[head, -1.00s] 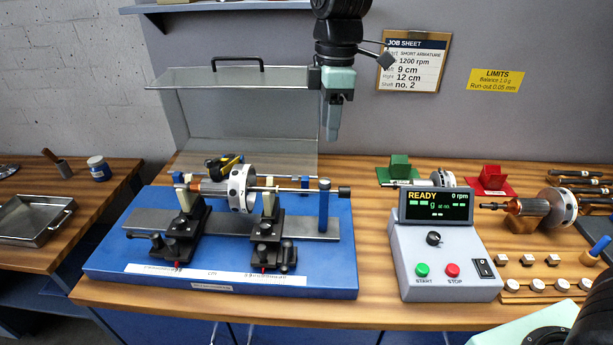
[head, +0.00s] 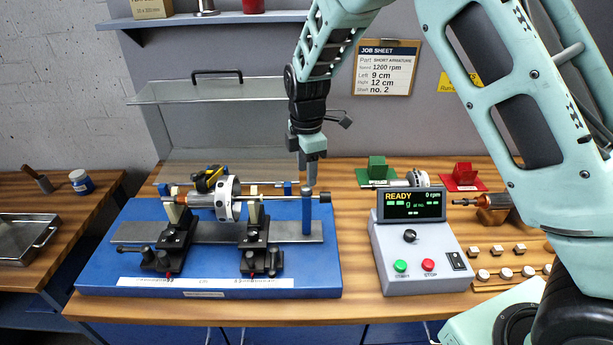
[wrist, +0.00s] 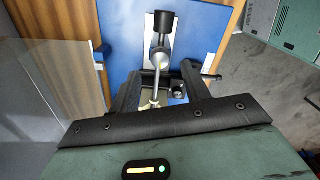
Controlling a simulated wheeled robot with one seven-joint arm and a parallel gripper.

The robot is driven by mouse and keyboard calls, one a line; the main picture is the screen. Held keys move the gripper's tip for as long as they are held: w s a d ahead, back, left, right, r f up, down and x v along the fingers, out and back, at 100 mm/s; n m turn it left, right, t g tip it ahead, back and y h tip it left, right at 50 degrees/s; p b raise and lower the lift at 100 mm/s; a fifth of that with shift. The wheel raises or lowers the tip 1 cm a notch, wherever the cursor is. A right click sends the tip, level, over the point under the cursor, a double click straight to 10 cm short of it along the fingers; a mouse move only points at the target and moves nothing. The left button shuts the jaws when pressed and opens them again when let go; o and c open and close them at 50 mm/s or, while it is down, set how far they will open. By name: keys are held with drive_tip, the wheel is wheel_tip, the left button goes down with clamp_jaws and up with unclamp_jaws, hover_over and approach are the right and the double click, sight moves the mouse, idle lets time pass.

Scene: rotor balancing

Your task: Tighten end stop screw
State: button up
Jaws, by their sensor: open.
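The end stop is a blue post (head: 306,215) at the right end of the blue balancing stand (head: 120,240). A black knob (head: 325,197), which looks like its screw, sticks out to the right of the post top; it also shows in the wrist view (wrist: 163,21). The rotor (head: 228,198), with a silver disc and a long shaft, rests on two black supports. My gripper (head: 308,184) points down just above the post top. In the wrist view my gripper (wrist: 160,78) is open, its fingers on either side of the shaft line. Contact with the post cannot be told.
A clear raised guard (head: 210,90) stands behind the stand. The control box (head: 425,250), its display reading READY and 0 rpm, is close on the right. My arm covers the bench's right side.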

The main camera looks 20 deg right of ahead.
sight(306, 187)
drive_tip(key=shift+f+p, duration=0.5)
drive_tip(key=shift+f, duration=1.7)
drive_tip(key=c, duration=1)
